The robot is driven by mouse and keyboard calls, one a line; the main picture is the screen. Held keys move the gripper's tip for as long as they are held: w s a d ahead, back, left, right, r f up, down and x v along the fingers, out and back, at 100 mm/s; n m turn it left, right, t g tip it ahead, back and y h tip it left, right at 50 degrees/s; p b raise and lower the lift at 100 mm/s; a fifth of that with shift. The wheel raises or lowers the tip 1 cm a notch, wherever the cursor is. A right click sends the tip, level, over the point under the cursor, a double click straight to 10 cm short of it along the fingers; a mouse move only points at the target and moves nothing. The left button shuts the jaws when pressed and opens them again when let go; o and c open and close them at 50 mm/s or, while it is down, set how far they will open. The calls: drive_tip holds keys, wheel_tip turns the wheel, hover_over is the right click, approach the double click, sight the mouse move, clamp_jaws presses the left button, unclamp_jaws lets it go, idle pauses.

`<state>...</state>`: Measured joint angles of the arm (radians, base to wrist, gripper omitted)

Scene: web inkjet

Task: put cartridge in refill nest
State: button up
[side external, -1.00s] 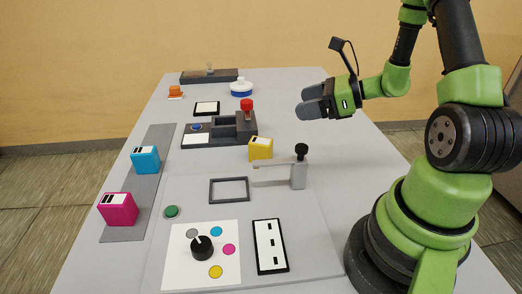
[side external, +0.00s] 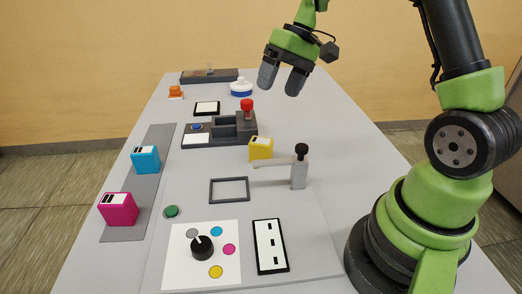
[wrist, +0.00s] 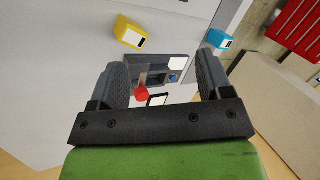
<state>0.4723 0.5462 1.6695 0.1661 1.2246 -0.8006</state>
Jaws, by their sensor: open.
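A yellow cartridge (side external: 260,148) stands beside the lever post; it also shows in the wrist view (wrist: 130,33). A cyan cartridge (side external: 145,159) and a magenta cartridge (side external: 119,209) stand on the grey strip at left; the cyan one also shows in the wrist view (wrist: 219,39). A dark station (side external: 219,142) has recessed pockets, a red-knobbed lever (side external: 247,106) and a blue button (side external: 196,127). A dark rectangular frame (side external: 229,179) lies nearer. Which one is the refill nest, I cannot tell. My gripper (side external: 279,86) is open and empty, fingers down, above the table behind the yellow cartridge.
A grey post (side external: 299,174) with a black knob and side arm stands right of the frame. A dial card (side external: 174,274), a green button (side external: 171,211) and a black-edged panel (side external: 270,246) are in front. A blue-white round item (side external: 241,88) stands at the back. The right table area is clear.

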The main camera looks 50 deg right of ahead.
sight(261, 140)
drive_tip(key=w+d+r+n+h, duration=0.1)
drive_tip(key=w+r+n+h, duration=0.1)
drive_tip(key=w+n+h, duration=0.45)
drive_tip(key=f, duration=0.5)
drive_tip(key=s+f+n+y, duration=0.1)
drive_tip(key=f, duration=0.4)
drive_tip(key=s+f+y, duration=0.1)
drive_tip(key=f, duration=0.4)
drive_tip(key=shift+y, duration=0.25)
drive_tip(key=shift+w+a+f, duration=0.15)
drive_tip(key=shift+f, duration=0.85)
drive_tip(key=shift+w+a+f, duration=0.1)
drive_tip(key=shift+w+f, duration=0.1)
drive_tip(key=shift+f, duration=0.8)
drive_tip(key=shift+w+a+f, duration=0.15)
drive_tip(key=shift+f, duration=0.85)
drive_tip(key=c, duration=1.1)
drive_tip(key=shift+r+n, duration=0.25)
drive_tip(key=shift+r, duration=0.05)
drive_tip(key=shift+c, duration=0.2)
drive_tip(key=r, duration=0.8)
drive_tip(key=shift+a+r, duration=0.25)
drive_tip(key=shift+r, duration=0.15)
drive_tip(key=s+a+r+n, duration=0.2)
drive_tip(key=a+n, duration=0.2)
drive_tip(key=a, duration=1)
drive_tip(key=shift+g+y, duration=0.3)
wheel_tip(261, 140, down, 10)
drive_tip(key=shift+s+d+r, duration=0.1)
drive_tip(key=shift+d, duration=0.05)
